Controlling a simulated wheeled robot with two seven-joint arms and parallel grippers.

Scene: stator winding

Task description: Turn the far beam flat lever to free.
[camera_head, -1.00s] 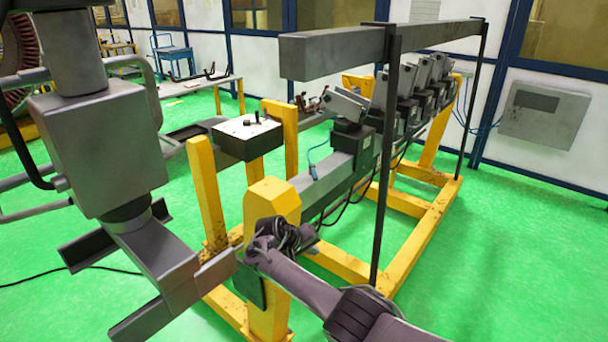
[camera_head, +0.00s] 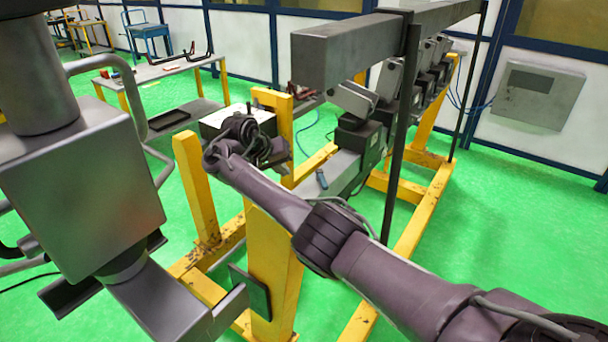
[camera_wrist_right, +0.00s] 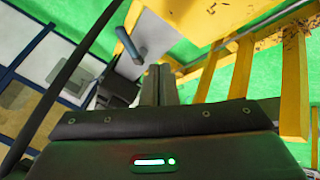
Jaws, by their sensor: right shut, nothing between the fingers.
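A small blue-grey lever (camera_head: 322,179) stands on the grey beam (camera_head: 338,172). It also shows in the right wrist view (camera_wrist_right: 130,44), upper left of the fingertips and apart from them. I cannot tell from its angle whether it is locked or free. My right gripper (camera_wrist_right: 160,75) is shut and empty, its fingers pointing toward the beam's surface. In the head view my right wrist (camera_head: 240,145) is in front of the white-topped box, left of the lever, and mostly hides the gripper. My left gripper is not in view.
A yellow post (camera_head: 272,265) stands below my right forearm. A thick grey overhead bar (camera_head: 350,55) and a thin dark upright (camera_head: 402,130) are close on the right. A large grey machine head (camera_head: 80,190) fills the left. Green floor is open at right.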

